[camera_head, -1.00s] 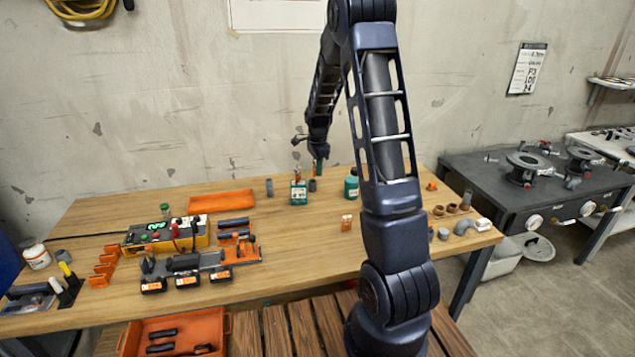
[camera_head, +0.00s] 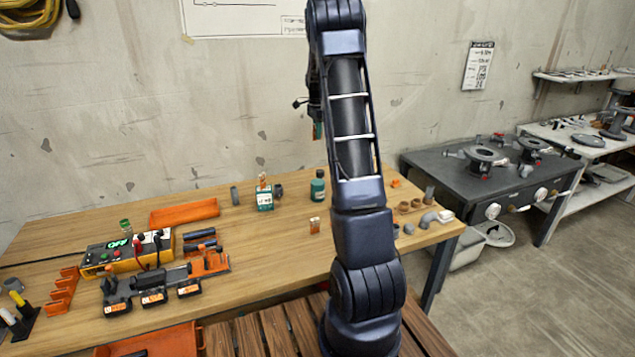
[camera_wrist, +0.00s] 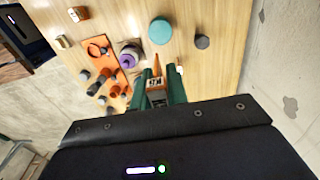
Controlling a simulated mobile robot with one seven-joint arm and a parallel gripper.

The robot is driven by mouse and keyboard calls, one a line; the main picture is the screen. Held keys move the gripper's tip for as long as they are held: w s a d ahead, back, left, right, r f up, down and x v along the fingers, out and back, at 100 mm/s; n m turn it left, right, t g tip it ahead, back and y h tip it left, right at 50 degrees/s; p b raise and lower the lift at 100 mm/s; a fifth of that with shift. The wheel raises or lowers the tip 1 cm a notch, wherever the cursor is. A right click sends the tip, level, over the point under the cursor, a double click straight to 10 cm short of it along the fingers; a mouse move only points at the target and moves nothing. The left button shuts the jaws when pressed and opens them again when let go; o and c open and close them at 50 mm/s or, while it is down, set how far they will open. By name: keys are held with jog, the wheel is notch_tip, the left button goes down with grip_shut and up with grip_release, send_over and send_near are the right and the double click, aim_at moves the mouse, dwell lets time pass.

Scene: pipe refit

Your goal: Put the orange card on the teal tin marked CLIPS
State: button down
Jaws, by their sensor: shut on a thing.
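My gripper (camera_wrist: 160,82) is shut on an orange card with a pale label (camera_wrist: 157,97), which shows between its green fingers in the wrist view. In the head view my gripper (camera_head: 318,128) is mostly hidden behind my arm, high above the bench. A teal tin with a white label (camera_head: 265,201) stands on the bench, left of my arm; its marking is too small to read. An orange and white piece (camera_head: 262,181) shows at its top; I cannot tell whether it rests on it or stands behind it.
A teal bottle (camera_head: 317,188) stands right of the tin. A small orange and white item (camera_head: 314,225) is nearer the front. Brown and grey fittings (camera_head: 405,207) lie right of my arm.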

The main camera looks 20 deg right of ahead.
notch_tip(320, 180, down, 20)
jog(key=shift+r, duration=0.1)
dwell(0.5)
jog(key=c, duration=1.4)
grip_release()
jog(key=shift+d, duration=0.1)
